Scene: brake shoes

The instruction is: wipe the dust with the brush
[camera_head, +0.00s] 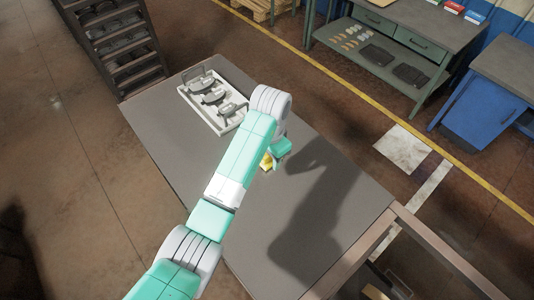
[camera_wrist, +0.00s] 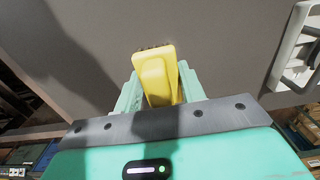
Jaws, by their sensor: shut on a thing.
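A yellow brush (camera_wrist: 157,72) sits between the fingers of my gripper (camera_wrist: 153,88) in the wrist view, with a row of dark bristles at its far end. My gripper is shut on it. In the head view my gripper (camera_head: 272,158) is over the middle of the grey table (camera_head: 165,125), and a bit of the yellow brush (camera_head: 266,161) shows beside it. My arm hides part of the table. I cannot tell whether the bristles touch the table. I cannot make out any dust on the table.
A white tray (camera_head: 186,92) with several dark brake shoes (camera_head: 213,97) stands at the table's far left. It also shows at the right of the wrist view (camera_wrist: 276,75). A dark rack (camera_head: 118,45) stands beyond the table. The table right of my arm is clear, under my arm's shadow.

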